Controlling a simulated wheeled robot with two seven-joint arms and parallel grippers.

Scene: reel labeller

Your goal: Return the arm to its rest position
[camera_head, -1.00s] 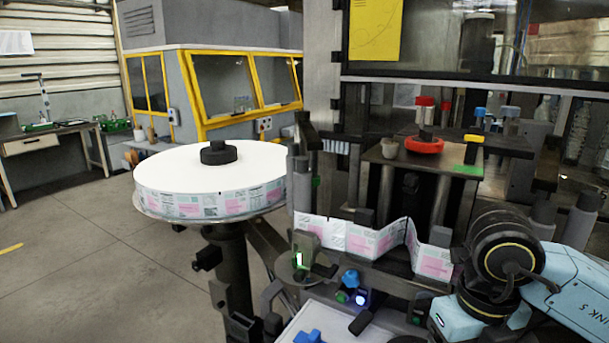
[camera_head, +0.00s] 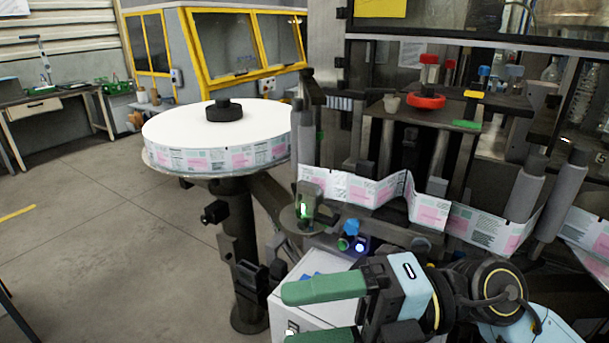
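My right arm comes in from the lower right. Its gripper (camera_head: 302,312) has two green fingers pointing left, one above the other in the picture, with a clear gap between them. It is open and nothing shows between the fingers except the white surface behind. It is in front of the white box (camera_head: 283,304) at the labeller's front. The lower finger is partly cut off by the picture's bottom edge. My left gripper is not in view.
A large label reel (camera_head: 170,130) lies flat on a stand at left. The label strip (camera_head: 372,190) zigzags across the machine past grey rollers. A red knob (camera_head: 426,101) sits on the machine's platform. Open floor (camera_head: 110,230) lies at left.

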